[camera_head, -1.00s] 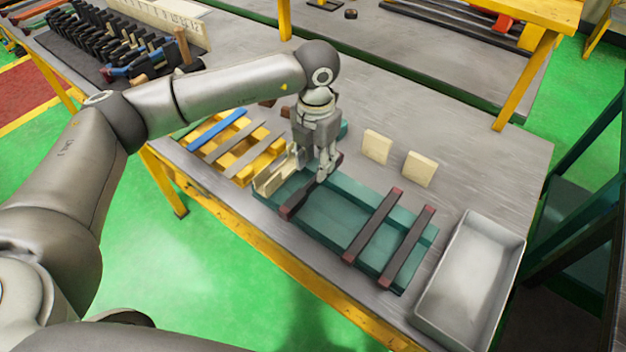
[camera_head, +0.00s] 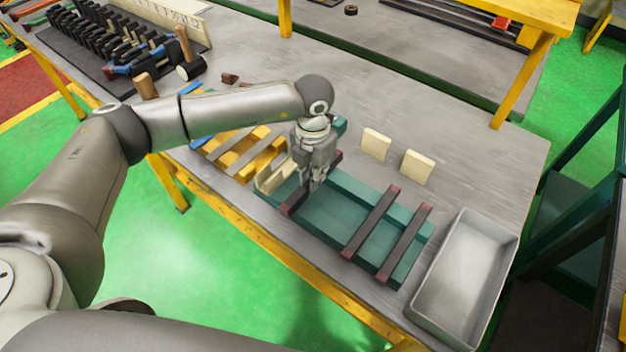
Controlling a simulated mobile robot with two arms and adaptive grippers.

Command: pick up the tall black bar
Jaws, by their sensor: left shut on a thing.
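A tall black bar (camera_head: 294,204) with reddish ends lies across the left part of the teal tray (camera_head: 335,216). My left gripper (camera_head: 314,187) points down onto this bar and is shut on it near its middle. The gripper hides part of the bar, and I cannot see any gap between bar and tray. Two similar dark bars with reddish ends, one at the middle right (camera_head: 372,222) and one at the far right (camera_head: 405,243), lie across the tray. My right gripper is not in view.
An empty grey bin (camera_head: 512,243) stands right of the tray. Two cream blocks (camera_head: 376,144) (camera_head: 417,167) stand behind it. A yellow rack (camera_head: 262,152) with flat bars is at the left. Hammers and other tools (camera_head: 190,67) lie at the back left. The table's back middle is clear.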

